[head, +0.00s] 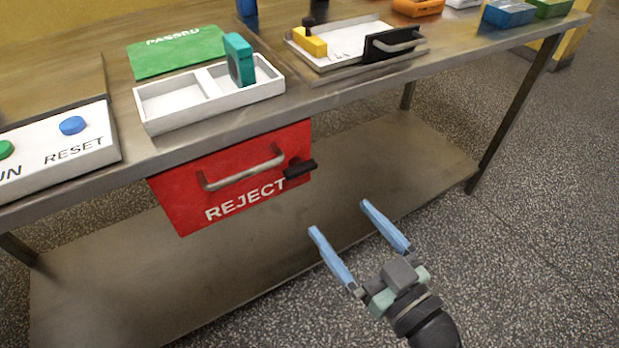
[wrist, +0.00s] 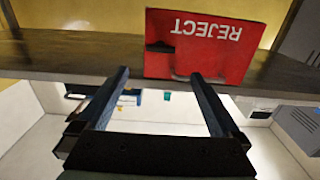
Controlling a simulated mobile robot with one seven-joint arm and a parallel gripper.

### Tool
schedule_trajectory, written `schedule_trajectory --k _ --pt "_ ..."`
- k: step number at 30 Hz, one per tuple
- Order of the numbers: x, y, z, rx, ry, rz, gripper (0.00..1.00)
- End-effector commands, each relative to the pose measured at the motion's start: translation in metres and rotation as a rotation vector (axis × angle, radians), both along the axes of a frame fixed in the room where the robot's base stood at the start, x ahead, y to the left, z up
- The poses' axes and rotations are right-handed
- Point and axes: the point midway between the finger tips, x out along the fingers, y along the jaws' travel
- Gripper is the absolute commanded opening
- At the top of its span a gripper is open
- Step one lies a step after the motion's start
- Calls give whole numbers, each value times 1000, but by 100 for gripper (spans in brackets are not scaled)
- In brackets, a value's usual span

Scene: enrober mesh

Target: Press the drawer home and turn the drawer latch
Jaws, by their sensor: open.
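The red drawer front marked REJECT (head: 240,165) hangs under the table's front edge, with a grey bar handle (head: 243,170) across it. I cannot tell how far it stands out.
A lower shelf (head: 400,150) lies beneath. Speckled floor at right is clear.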

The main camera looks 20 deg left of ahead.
Motion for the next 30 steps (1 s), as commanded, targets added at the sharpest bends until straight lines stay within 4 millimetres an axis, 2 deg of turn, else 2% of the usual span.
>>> schedule_trajectory --k 16,22,30 --pt "62 80 2 -3 -1 3 100" --pt "75 96 1 -3 1 1 100" --pt "77 98 2 -2 0 -2 100"
